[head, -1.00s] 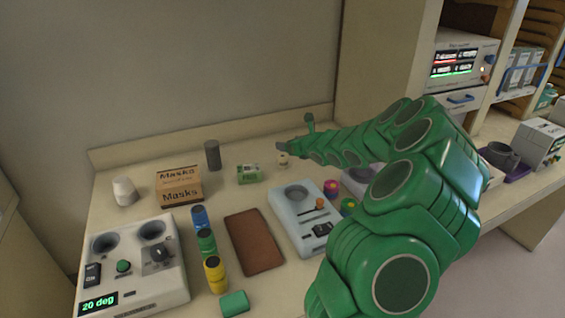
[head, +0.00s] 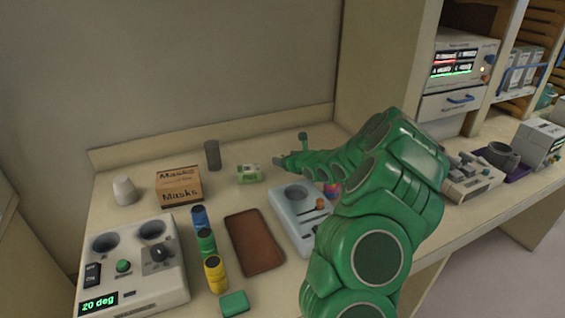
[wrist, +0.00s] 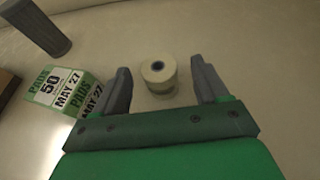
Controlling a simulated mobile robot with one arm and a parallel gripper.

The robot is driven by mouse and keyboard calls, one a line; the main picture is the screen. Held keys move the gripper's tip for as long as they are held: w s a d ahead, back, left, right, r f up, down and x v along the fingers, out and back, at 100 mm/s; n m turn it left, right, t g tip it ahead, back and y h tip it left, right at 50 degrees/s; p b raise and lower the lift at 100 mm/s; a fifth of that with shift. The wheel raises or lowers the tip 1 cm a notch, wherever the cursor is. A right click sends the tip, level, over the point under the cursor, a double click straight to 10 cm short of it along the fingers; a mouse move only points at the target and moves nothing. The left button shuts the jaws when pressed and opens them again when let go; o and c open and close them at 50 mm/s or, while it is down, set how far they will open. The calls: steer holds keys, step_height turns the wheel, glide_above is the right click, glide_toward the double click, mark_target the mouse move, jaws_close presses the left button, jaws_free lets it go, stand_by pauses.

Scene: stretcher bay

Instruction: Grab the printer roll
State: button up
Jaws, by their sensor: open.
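The printer roll (wrist: 159,74) is a small cream roll with a dark hole in its top, standing upright on the counter in the wrist view. My gripper (wrist: 160,82) is open, with one dark finger on each side of the roll and a gap on both sides. The roll stands between and slightly ahead of the fingers, and nothing is held.
A green pads box (wrist: 68,92) lies close to the left finger. A grey cylinder (head: 212,155) and a masks box (head: 179,186) stand further left. A pale blue device (head: 302,210) and brown tray (head: 254,241) lie in front. Bare counter lies behind the roll.

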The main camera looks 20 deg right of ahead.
mark_target(280, 156)
steer(key=x, duration=0.2)
steer(key=shift+w+a+f, duration=0.1)
steer(key=shift+w+f, duration=0.1)
steer(key=shift+w, duration=0.05)
steer(key=shift+x, duration=1)
steer(key=c, duration=1.1)
steer(key=shift+o, duration=0.2)
steer(key=shift+r, duration=0.15)
